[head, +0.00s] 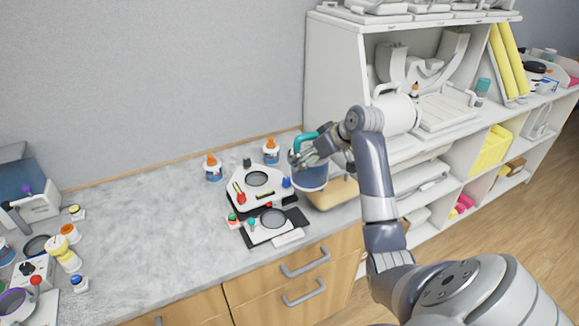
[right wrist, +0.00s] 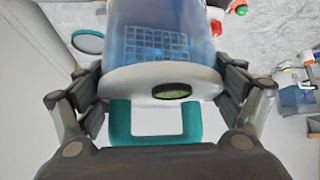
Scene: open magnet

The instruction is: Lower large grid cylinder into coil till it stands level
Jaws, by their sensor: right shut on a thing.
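The large grid cylinder (head: 313,179) is a clear blue cylinder with a white end and a teal handle. In the right wrist view the cylinder (right wrist: 155,45) shows a grid inside and a small dark round window with green in its white end. My right gripper (head: 312,153) is shut on the cylinder at its handle end, above the right part of the counter. I cannot tell for sure which thing is the coil. A white device with a dark round ring (head: 257,179) stands left of the cylinder. My left gripper is not in view.
A black-based device with a grey disc (head: 272,217) lies in front of the white one. Two orange-capped bottles (head: 213,168) (head: 271,151) stand behind. A tan block (head: 335,193) is close below the cylinder. White shelves (head: 335,75) rise at right. The counter's middle is clear.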

